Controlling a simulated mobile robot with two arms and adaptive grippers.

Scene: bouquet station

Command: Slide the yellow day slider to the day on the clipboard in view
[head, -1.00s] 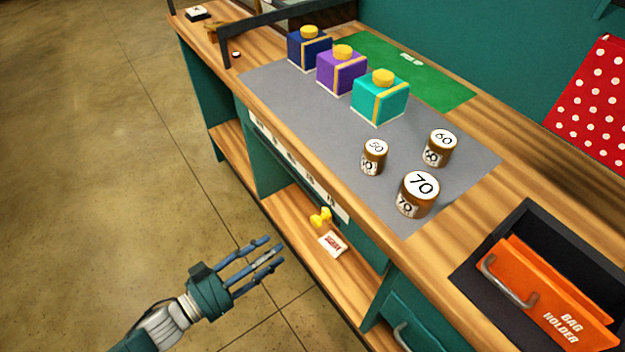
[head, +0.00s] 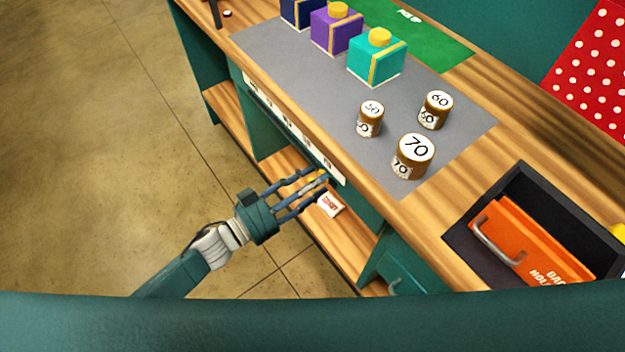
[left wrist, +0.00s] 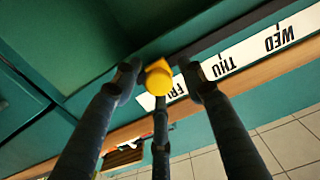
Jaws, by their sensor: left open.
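The yellow day slider (left wrist: 157,80) shows in the left wrist view between my spread fingers, beside the FRI end of the white day strip (left wrist: 246,56). FRI is partly hidden; THU and WED read clearly, upside down. In the head view the strip (head: 290,130) runs along the bench front, and a bit of the yellow slider (head: 321,175) shows behind the fingers. My left gripper (head: 314,179) is open around the slider; whether it touches is unclear. My right gripper is not in view. I cannot make out a clipboard.
A small white card with red print (head: 330,204) lies on the lower wooden shelf (head: 345,238), close to my fingers. Numbered jars (head: 413,157) and boxes (head: 375,62) stand on the grey mat (head: 330,100) above. Open floor lies left.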

